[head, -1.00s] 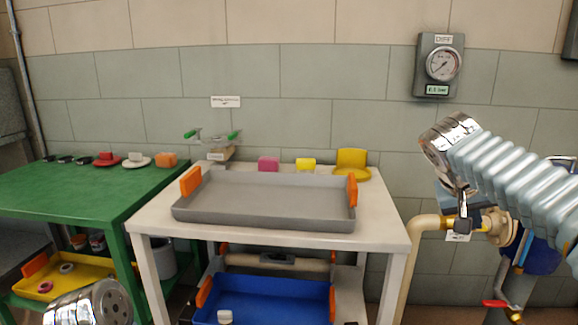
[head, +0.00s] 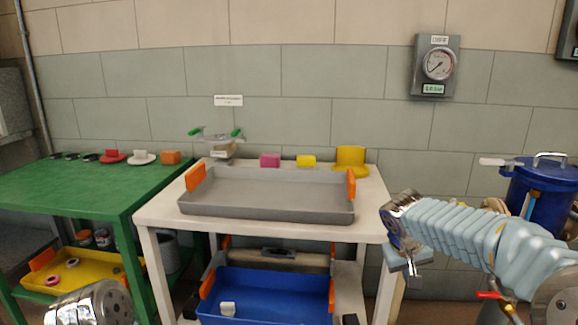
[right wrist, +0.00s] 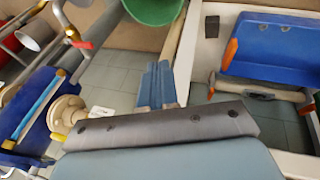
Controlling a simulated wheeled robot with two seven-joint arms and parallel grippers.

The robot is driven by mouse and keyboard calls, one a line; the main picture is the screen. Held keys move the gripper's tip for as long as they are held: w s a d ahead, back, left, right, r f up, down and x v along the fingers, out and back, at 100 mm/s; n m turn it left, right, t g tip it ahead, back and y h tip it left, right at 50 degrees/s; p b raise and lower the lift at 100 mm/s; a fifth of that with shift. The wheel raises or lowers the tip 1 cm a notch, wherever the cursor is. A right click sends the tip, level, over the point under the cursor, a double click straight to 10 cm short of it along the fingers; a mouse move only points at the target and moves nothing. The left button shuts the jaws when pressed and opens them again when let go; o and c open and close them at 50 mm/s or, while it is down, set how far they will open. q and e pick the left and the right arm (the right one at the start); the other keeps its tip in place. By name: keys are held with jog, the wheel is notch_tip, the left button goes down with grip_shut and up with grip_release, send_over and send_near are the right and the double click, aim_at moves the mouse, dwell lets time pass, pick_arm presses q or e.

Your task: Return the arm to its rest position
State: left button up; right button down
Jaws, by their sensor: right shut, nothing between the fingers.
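My right arm comes in from the right in the head view, with its chrome wrist beside the right end of the white table (head: 372,228). My right gripper (head: 414,268) hangs below that wrist, in front of the wall and clear of the table. In the right wrist view the blue-grey fingers (right wrist: 160,85) of this gripper are together with nothing between them. A chrome part of my left arm shows at the lower left of the head view; the left gripper's fingers are outside the picture.
A grey tray (head: 265,195) with orange handles sits on the white table, and a blue tray (head: 265,295) on its lower shelf. A green table (head: 80,190) stands left. A blue drum (head: 540,190) and a red-handled valve (head: 488,295) are at the right, near my arm.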

jog(key=s+a+f+n+g+y, duration=0.15)
jog(key=a+f, duration=0.25)
jog(key=f, duration=0.4)
jog(key=s+a+f+y, duration=0.2)
jog(key=s+a+f, duration=0.1)
jog(key=f, duration=0.6)
jog(key=s+a+f+g+y, duration=0.15)
jog(key=a+f, duration=0.25)
jog(key=f, duration=0.4)
jog(key=s+a+f+m+y, duration=0.1)
jog(key=s+a+f, duration=0.1)
jog(key=s+f, duration=0.5)
jog(key=s+a+f+m+y, duration=0.1)
jog(key=s+a+f+m, duration=0.1)
jog(key=s+f, duration=0.5)
jog(key=s+a, duration=0.1)
jog(key=s, duration=0.4)
jog(key=shift+s+t+y, duration=0.3)
jog(key=shift+y, duration=0.1)
